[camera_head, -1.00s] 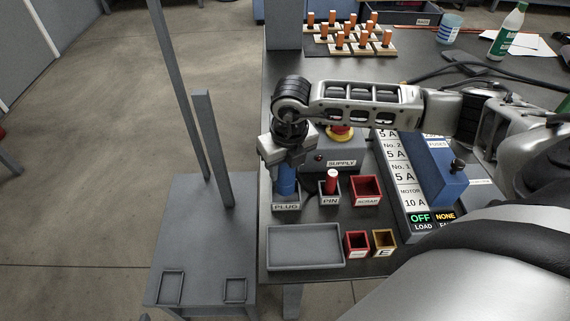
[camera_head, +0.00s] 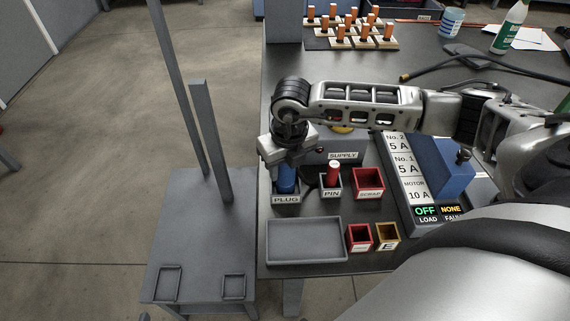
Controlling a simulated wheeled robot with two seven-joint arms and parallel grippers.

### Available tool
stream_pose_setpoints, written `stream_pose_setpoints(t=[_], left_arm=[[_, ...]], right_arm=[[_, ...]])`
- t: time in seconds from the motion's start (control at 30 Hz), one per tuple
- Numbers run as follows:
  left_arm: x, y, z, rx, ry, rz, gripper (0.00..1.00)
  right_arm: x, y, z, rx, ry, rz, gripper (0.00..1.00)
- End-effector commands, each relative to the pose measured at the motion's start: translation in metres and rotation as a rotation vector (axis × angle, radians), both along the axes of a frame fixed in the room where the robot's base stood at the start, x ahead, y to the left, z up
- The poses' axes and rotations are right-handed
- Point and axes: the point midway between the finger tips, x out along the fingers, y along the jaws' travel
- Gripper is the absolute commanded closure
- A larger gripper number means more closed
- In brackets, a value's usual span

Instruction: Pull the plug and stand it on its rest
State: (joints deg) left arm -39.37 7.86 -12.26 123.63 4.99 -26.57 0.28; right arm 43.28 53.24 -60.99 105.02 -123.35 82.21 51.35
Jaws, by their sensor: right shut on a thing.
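My right gripper (camera_head: 287,161) reaches in from the right and points down at the left side of the bench. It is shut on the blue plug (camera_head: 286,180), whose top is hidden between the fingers. The plug is upright, with its lower end at the grey rest labelled PLUG (camera_head: 286,199). The rest's front wall hides the plug's bottom, so I cannot tell if it touches the floor of the rest. The grey supply box (camera_head: 343,156) stands behind, largely covered by my right arm. My left gripper is not in view.
Beside the rest are a PIN holder with a red pin (camera_head: 333,172), a red scrap bin (camera_head: 368,182), two small bins and an empty grey tray (camera_head: 304,241). A panel reading OFF (camera_head: 425,211) stands right. A dark cable (camera_head: 480,60) lies behind my arm.

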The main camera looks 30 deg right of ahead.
Motion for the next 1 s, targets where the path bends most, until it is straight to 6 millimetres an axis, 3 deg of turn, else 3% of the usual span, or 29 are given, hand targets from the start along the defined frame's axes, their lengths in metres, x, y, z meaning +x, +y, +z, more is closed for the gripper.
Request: stream_pose_setpoints(t=[0.17, 0.2, 0.27, 0.57, 0.77, 1.0], left_arm=[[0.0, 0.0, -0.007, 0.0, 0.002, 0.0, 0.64], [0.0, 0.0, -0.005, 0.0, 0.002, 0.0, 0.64], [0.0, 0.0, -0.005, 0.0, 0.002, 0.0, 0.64], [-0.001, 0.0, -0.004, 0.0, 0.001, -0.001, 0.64], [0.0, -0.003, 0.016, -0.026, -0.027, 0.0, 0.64], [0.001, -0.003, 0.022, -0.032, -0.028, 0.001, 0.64]], right_arm=[[0.0, 0.0, -0.007, 0.001, -0.001, 0.0, 0.89], [0.0, 0.0, -0.005, 0.001, -0.001, 0.0, 0.53], [0.0, 0.0, -0.005, 0.001, -0.001, 0.0, 0.36], [0.0, 0.0, -0.005, 0.0, 0.0, 0.0, 0.35], [0.0, 0.0, -0.005, 0.0, 0.0, 0.0, 0.35], [-0.006, 0.0, 0.05, 0.0, -0.006, 0.001, 0.35]])
